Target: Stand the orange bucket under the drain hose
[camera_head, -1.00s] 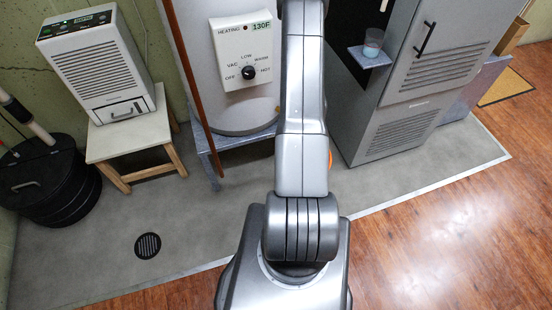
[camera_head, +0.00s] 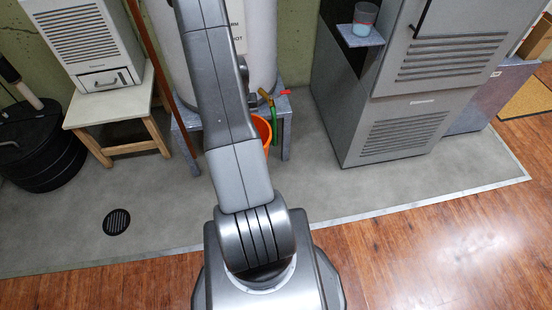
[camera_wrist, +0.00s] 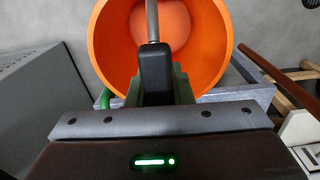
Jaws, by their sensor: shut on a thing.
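The orange bucket (camera_head: 263,132) is mostly hidden behind my arm in the head view, in front of the tank's stand. In the wrist view its open mouth (camera_wrist: 205,45) faces the camera, and it looks empty. My gripper (camera_wrist: 157,78) is shut on the dark grip of the bucket's handle (camera_wrist: 155,70), whose metal rod crosses the mouth. The green drain hose (camera_head: 275,133) hangs from a brass tap with a red lever, just right of the visible bucket rim. A bit of green hose (camera_wrist: 105,98) shows beside the bucket. I cannot tell whether the bucket touches the floor.
The tank's grey stand (camera_head: 287,135) is beside the bucket. A grey cabinet (camera_head: 405,130) stands to the right, with a cup (camera_head: 364,18) on its small shelf. A wooden stool (camera_head: 110,112), a black bin (camera_head: 40,150) and a floor drain (camera_head: 116,222) are left. Grey floor in front is clear.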

